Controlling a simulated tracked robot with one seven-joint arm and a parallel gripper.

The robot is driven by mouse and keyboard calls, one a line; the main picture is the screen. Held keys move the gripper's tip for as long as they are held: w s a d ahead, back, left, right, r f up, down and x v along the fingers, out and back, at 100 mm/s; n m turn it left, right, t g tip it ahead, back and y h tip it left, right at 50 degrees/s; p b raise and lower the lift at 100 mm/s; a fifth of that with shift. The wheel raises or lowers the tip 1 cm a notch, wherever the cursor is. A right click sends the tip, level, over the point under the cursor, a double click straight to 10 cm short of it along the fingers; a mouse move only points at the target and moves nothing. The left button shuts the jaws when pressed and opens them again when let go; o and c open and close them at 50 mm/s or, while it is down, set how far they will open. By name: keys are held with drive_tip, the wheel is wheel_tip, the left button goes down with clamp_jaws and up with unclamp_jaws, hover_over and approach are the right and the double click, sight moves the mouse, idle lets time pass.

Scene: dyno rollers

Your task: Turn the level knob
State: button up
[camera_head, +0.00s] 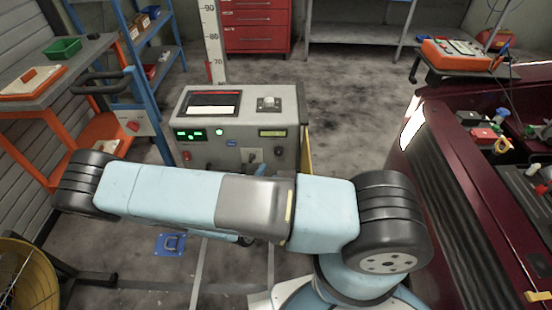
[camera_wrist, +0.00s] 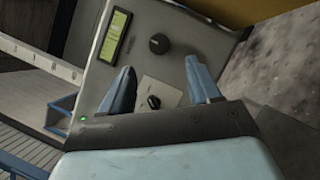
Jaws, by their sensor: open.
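The grey console (camera_head: 238,108) stands ahead in the head view. In the wrist view its panel shows a round dark knob (camera_wrist: 159,44) next to a small yellow-green display (camera_wrist: 114,36). A smaller black selector knob (camera_wrist: 153,101) sits on a pale plate nearby. I cannot read which one is labelled level. My gripper (camera_wrist: 160,70) is open and empty, its two blue fingers apart and pointing at the panel. In the wrist view the selector knob appears between the fingers and the round knob beyond the tips; contact cannot be told. In the head view my arm hides most of the gripper.
A blue shelf rack (camera_head: 150,45) and an orange-legged bench (camera_head: 55,85) stand at the left. A dark red vehicle (camera_head: 470,180) is close on the right. A red drawer cabinet (camera_head: 255,28) is at the back. The floor behind the console is clear.

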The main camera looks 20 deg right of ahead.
sight(278, 154)
drive_tip(key=x, duration=0.8)
drive_tip(key=shift+d+r, duration=0.1)
drive_tip(key=c, duration=1)
